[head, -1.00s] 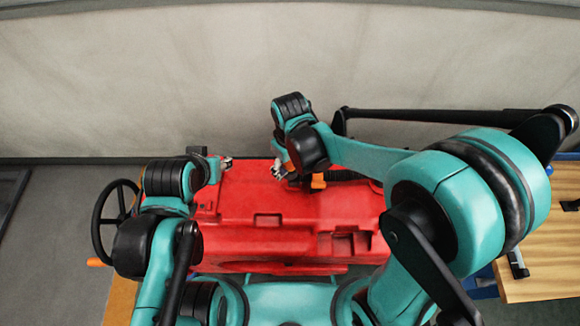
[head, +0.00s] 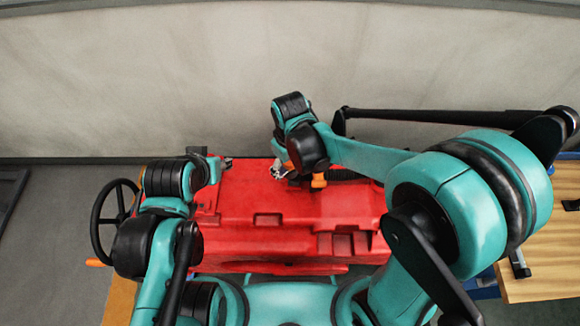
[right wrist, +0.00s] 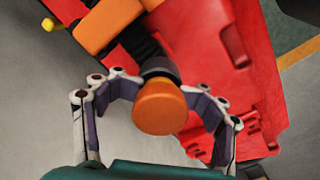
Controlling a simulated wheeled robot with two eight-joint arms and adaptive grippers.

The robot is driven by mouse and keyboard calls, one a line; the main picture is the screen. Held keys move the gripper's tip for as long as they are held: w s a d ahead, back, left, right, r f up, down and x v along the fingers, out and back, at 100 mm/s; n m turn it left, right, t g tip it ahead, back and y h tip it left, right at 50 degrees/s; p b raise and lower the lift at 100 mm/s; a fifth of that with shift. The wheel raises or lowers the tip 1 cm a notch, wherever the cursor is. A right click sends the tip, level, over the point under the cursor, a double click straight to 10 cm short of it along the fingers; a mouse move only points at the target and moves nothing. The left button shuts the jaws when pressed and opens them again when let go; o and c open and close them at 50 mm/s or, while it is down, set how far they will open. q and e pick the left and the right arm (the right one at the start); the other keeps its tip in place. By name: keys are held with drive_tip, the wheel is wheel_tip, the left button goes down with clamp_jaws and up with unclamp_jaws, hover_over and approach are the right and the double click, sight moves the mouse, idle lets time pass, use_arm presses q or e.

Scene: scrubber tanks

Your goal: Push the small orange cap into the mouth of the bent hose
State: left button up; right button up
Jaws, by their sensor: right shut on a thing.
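The small orange cap (right wrist: 160,107) shows large in the right wrist view, its round face toward the camera. My right gripper (right wrist: 163,96) is shut on it, one finger on each side. Directly behind the cap is a dark grey round end, seemingly the mouth of the bent hose (right wrist: 158,68); the cap covers most of it, so I cannot tell how deep the cap sits. In the head view my right gripper (head: 280,170) is over the back edge of the red tank. My left gripper (head: 226,163) is small at the tank's back left; its jaws are unclear.
The red tank (head: 265,200) fills the middle, with recesses in its top. An orange block (head: 318,181) sits beside the right gripper and shows in the wrist view (right wrist: 107,24). A black steering wheel (head: 98,225) stands left, a wooden surface (head: 545,255) right.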

drive_tip(key=shift+o, duration=0.4)
drive_tip(key=shift+f+b, duration=0.35)
drive_tip(key=shift+b, duration=0.05)
idle(0.4)
drive_tip(key=shift+r, duration=0.15)
drive_tip(key=shift+c, duration=0.3)
idle(0.3)
drive_tip(key=o, duration=1.8)
drive_tip(key=shift+w, duration=0.1)
drive_tip(key=shift+o, duration=0.3)
drive_tip(key=shift+r+p, duration=1.75)
drive_tip(key=shift+r, duration=0.5)
drive_tip(key=shift+r, duration=0.1)
